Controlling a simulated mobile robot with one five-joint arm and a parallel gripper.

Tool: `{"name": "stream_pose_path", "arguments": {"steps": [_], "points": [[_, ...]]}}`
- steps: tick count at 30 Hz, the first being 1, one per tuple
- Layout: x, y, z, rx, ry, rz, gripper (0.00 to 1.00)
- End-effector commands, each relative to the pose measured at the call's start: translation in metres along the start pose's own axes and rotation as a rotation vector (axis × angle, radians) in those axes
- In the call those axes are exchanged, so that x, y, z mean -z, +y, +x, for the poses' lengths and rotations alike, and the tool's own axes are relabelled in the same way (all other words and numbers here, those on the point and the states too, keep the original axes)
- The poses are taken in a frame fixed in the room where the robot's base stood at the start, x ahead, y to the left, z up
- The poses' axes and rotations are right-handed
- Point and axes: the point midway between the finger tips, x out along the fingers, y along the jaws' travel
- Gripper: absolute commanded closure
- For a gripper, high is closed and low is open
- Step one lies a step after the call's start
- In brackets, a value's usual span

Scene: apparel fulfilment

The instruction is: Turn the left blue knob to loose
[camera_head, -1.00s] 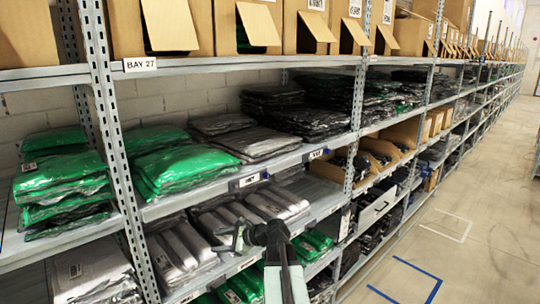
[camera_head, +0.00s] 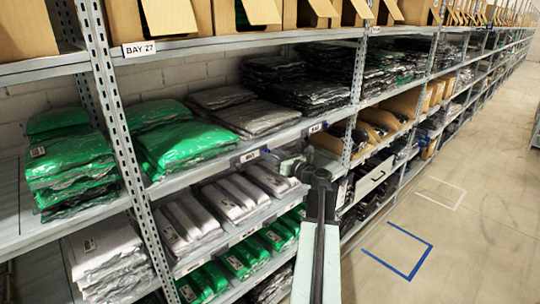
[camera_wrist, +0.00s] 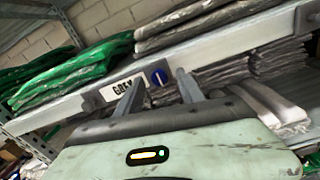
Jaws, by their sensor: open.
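A small round blue knob (camera_wrist: 159,77) with a white line across its face sits on the pale shelf edge beside a label reading GREY (camera_wrist: 125,88). In the wrist view the knob shows between my two fingertips, and the line runs near upright, slightly tilted. My gripper (camera_wrist: 159,82) is open and empty, with a finger on either side of the knob in the picture. I cannot tell whether they touch it. In the head view the left knob (camera_head: 265,149) is tiny, just left of my gripper (camera_head: 281,160). A second blue knob (camera_head: 325,125) is farther right along the same edge.
Green packs (camera_head: 180,148) and grey packs (camera_head: 258,118) lie on the shelf above that edge. Grey rolled packs (camera_head: 235,195) fill the shelf below. A steel upright (camera_head: 121,150) stands at left. Open floor (camera_head: 440,230) lies to the right.

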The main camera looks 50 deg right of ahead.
Motion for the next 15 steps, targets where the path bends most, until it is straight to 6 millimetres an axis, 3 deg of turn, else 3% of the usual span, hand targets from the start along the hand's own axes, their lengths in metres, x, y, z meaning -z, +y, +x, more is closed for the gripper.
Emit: {"name": "stream_pose_path", "arguments": {"steps": [10, 15], "points": [[0.0002, 0.0014, 0.0077, -0.002, 0.001, -0.001, 0.58], [0.0003, 0.0016, 0.0077, -0.002, 0.001, -0.001, 1.0]]}}
